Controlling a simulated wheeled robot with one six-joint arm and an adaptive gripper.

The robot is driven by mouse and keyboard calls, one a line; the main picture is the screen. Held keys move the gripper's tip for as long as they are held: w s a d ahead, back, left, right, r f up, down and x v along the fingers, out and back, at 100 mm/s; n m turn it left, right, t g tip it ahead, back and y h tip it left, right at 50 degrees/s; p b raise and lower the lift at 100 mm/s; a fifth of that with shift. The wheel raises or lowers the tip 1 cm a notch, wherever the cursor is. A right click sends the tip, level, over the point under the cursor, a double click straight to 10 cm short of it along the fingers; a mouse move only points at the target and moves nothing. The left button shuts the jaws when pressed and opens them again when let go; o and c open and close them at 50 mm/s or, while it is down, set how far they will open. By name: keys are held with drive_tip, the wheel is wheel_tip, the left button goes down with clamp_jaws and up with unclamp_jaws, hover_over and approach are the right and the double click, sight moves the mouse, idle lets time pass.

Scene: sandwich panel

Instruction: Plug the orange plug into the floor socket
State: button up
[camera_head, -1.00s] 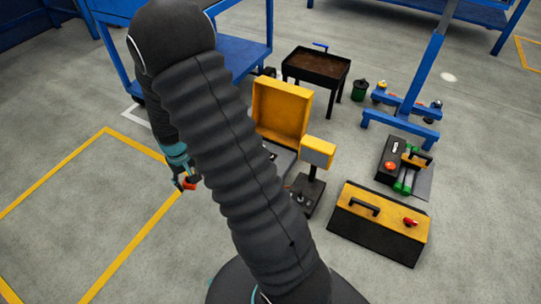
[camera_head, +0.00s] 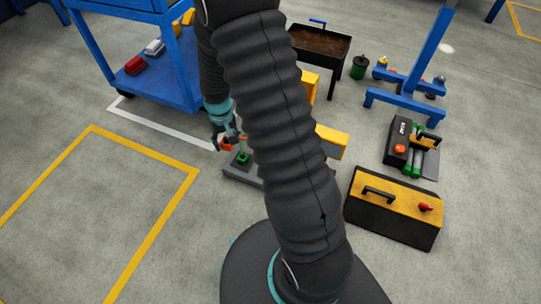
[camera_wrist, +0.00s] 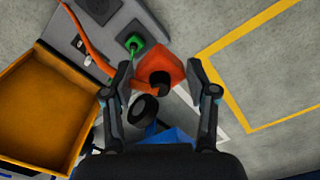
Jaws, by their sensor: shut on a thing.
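The orange plug (camera_wrist: 176,66) is between the fingers of my gripper (camera_wrist: 162,92) in the wrist view, and my gripper is shut on it. A dark round opening shows on the plug. In the head view my gripper (camera_head: 224,140) holds the plug (camera_head: 227,145) low, left of my arm. A green socket-like piece (camera_wrist: 133,42) stands on a dark grey base (camera_wrist: 150,17), just beyond the plug in the wrist view. The green piece also shows in the head view (camera_head: 242,159), beside the plug. I cannot tell whether the plug touches it. An orange cable (camera_wrist: 82,37) crosses the base.
A yellow open box (camera_wrist: 42,105) stands beside the base. A blue trolley (camera_head: 180,85) is behind my gripper. A black and yellow toolbox (camera_head: 395,208) stands on the right. My arm hides part of the middle. The yellow-marked floor (camera_head: 95,215) on the left is clear.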

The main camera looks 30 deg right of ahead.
drive_tip(key=s+d+f+n, duration=0.3)
drive_tip(key=d+f+n, duration=1.1)
drive_tip(key=f+n, duration=0.1)
drive_tip(key=shift+d+f+n, duration=0.2)
drive_tip(key=shift+n, duration=0.5)
drive_tip(key=shift+f, duration=0.1)
drive_tip(key=shift+f+b, duration=1.4)
drive_tip(key=shift+f, duration=1.4)
drive_tip(key=shift+b, duration=0.5)
drive_tip(key=shift+f+b, duration=0.45)
drive_tip(key=shift+f, duration=0.15)
